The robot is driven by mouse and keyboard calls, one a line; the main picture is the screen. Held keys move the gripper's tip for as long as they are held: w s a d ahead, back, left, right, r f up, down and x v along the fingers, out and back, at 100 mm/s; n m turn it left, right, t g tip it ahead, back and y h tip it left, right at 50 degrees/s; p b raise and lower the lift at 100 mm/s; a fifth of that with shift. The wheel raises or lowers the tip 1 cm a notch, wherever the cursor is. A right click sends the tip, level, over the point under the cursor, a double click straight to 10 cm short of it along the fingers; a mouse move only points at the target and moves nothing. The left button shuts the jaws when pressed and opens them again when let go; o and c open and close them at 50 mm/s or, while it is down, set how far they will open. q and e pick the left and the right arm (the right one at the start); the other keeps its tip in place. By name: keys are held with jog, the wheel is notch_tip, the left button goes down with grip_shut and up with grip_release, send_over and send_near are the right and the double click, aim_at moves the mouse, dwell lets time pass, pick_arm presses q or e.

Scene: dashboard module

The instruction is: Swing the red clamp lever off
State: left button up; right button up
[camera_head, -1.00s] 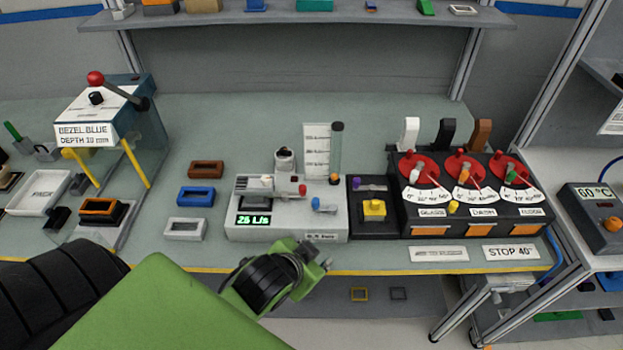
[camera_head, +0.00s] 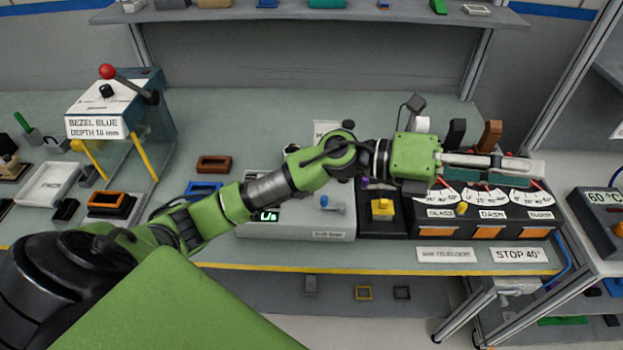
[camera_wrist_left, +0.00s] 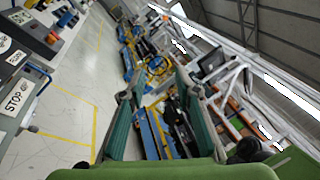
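A lever with a red ball knob (camera_head: 107,72) stands on the white-topped bezel press (camera_head: 104,105) at the left of the head view. A small red part seen earlier on the grey flow device (camera_head: 338,222) is now hidden behind my left arm. I cannot tell which of these is the clamp lever. My right gripper is not in view.
A blue lever (camera_head: 330,203) and a yellow button (camera_head: 382,207) stand near the arm. Brown, black and white upright handles rise behind the gripper. A STOP sign (camera_head: 519,255) lies at the bench front. A shelf (camera_head: 310,17) crosses the back.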

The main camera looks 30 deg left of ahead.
pick_arm(q)
jog(key=w+a+f+m+g+y, duration=0.2)
jog(key=a+f+m+g+y, duration=0.3)
jog(key=a+f+y, duration=0.65)
jog(key=a+y, duration=0.8)
jog(key=a, duration=1.6)
jog(key=f+p, duration=0.2)
jog(key=f, duration=0.4)
jog(key=f+p, duration=0.2)
jog(key=f, duration=0.4)
jog(key=shift+w+f, duration=0.2)
jog(key=shift+f, duration=0.1)
jog(key=shift+f+p, duration=0.3)
jog(key=shift+f, duration=0.3)
grip_shut()
